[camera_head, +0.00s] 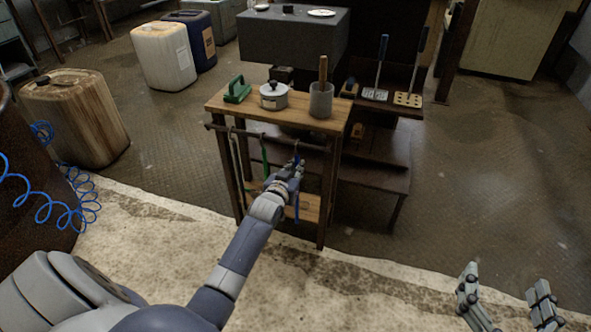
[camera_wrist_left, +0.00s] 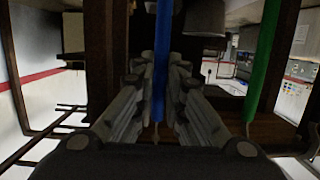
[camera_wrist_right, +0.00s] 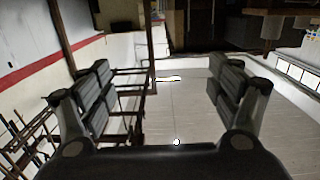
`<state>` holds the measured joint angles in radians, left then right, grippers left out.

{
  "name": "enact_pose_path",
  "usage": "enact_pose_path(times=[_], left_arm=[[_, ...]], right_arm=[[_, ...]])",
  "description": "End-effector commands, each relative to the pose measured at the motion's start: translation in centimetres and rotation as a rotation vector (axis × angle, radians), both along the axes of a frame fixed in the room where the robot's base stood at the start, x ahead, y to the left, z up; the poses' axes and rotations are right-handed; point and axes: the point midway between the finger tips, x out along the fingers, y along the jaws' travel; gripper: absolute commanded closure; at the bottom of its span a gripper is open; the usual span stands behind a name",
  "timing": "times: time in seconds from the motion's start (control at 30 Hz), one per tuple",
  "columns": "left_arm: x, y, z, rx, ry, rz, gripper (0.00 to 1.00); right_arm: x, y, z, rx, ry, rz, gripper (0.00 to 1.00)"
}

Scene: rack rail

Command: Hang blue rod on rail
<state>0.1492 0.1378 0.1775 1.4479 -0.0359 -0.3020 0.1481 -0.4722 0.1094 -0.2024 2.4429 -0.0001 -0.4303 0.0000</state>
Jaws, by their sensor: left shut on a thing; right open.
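The blue rod (camera_wrist_left: 161,55) stands upright between the fingers of my left gripper (camera_wrist_left: 157,95) in the left wrist view. In the head view my left gripper (camera_head: 292,172) is shut on it at the front of the small wooden table, just below the rail (camera_head: 222,129). The rod's top end shows near the rail; I cannot tell whether it touches it. The green rod (camera_head: 264,157) hangs from the rail to the left, and shows right of the blue rod in the left wrist view (camera_wrist_left: 264,70). My right gripper (camera_head: 507,303) is open and empty, far from the table.
The wooden tabletop (camera_head: 222,102) holds a green-handled tool (camera_head: 237,90), a lidded pot (camera_head: 273,96) and a grey cup (camera_head: 321,100). A pale rod (camera_head: 237,160) hangs at the rail's left. A dark shelf (camera_head: 385,165) stands right of the table. The floor further right is clear.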

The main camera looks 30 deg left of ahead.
Motion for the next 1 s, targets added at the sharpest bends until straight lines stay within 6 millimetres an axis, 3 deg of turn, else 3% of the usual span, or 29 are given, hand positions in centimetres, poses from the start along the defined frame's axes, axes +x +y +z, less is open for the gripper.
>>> enact_pose_path(times=[1.0], left_arm=[[-0.1,0.0,0.7,0.0,0.0,0.0,1.0]], right_arm=[[-0.9,-0.8,-3.8,-0.05,0.196,-0.011,0.17]])
